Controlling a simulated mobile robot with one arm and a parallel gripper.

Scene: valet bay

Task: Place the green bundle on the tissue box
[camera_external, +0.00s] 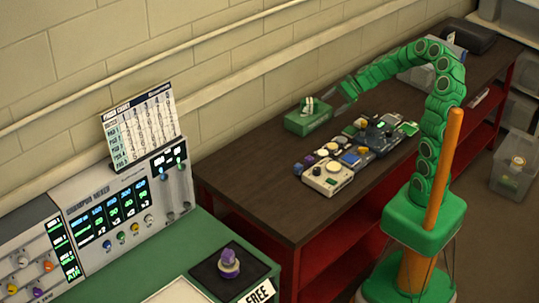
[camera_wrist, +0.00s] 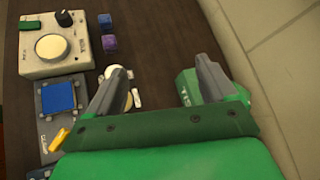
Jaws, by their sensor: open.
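A green box (camera_external: 306,123), which looks like the tissue box, stands on the dark bench near the wall in the external view. A small pale and green piece (camera_external: 309,106) sits on its top; I cannot tell whether this is the green bundle or a tissue. My gripper (camera_external: 343,91) is just right of the box and a little above it. In the wrist view my gripper (camera_wrist: 155,72) has its fingers spread, with nothing clearly held between them. A green block (camera_wrist: 186,86), probably the same box, shows partly behind the right finger.
Several devices with knobs and buttons, including a cream one (camera_external: 327,177), lie on the bench (camera_external: 255,175) in front of the box. A control console (camera_external: 120,215) stands at left. The bench's left end is clear.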

